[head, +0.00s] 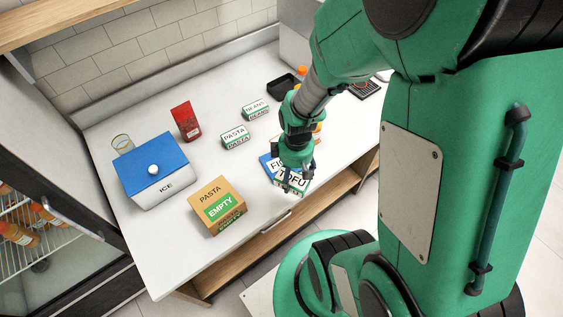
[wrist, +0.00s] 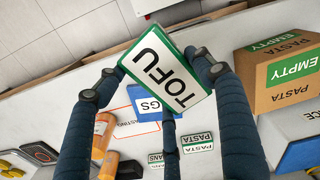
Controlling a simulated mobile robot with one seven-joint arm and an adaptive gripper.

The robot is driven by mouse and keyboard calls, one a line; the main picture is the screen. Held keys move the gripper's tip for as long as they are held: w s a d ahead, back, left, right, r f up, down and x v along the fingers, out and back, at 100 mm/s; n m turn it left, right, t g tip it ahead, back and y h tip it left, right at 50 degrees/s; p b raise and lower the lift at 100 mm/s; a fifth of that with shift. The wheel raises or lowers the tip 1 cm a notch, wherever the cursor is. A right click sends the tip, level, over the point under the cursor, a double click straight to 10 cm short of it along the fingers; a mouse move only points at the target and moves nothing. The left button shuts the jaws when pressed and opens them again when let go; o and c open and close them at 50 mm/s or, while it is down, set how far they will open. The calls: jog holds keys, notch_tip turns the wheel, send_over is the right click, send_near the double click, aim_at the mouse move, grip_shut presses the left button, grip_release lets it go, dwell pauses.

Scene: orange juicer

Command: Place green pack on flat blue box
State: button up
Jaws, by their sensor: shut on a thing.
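My gripper (head: 292,172) is shut on the green pack (head: 291,184), a white carton with green sides marked TOFU, near the counter's front edge. In the wrist view the pack (wrist: 168,78) is tilted between the fingers of my gripper (wrist: 153,84). The flat blue box (head: 268,163) lies on the counter just behind and left of the pack, partly hidden by it and my gripper. In the wrist view the blue box (wrist: 146,101) shows beyond the pack, with the letters GS visible. I cannot tell whether pack and box touch.
A cardboard PASTA box (head: 207,194) marked EMPTY and a blue-lidded ICE box (head: 155,181) stand left. Small PASTA (head: 235,137) and BEANS (head: 256,111) packs, a red packet (head: 186,121) and a black tray (head: 283,87) are farther back. Orange bottles (wrist: 104,137) stand near the blue box.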

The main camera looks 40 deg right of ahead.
aim_at(296, 182)
jog(key=shift+s+d, duration=0.2)
jog(key=shift+d, duration=0.25)
jog(key=shift+f, duration=2.5)
jog(key=w+d, duration=0.2)
jog(key=w, duration=0.2)
jog(key=w+d+f+b, duration=0.1)
jog(key=w, duration=0.4)
jog(key=w+d+b, duration=0.1)
jog(key=w+d, duration=0.1)
jog(key=w, duration=0.3)
jog(key=shift+d+f, duration=0.2)
jog(key=shift+d, duration=0.1)
jog(key=shift+w, duration=0.1)
jog(key=shift+w+d, duration=0.1)
jog(key=shift+w, duration=0.15)
jog(key=shift+w+f+b, duration=0.1)
jog(key=shift+f+b, duration=0.4)
jog(key=shift+f, duration=1.3)
jog(key=shift+f, duration=0.1)
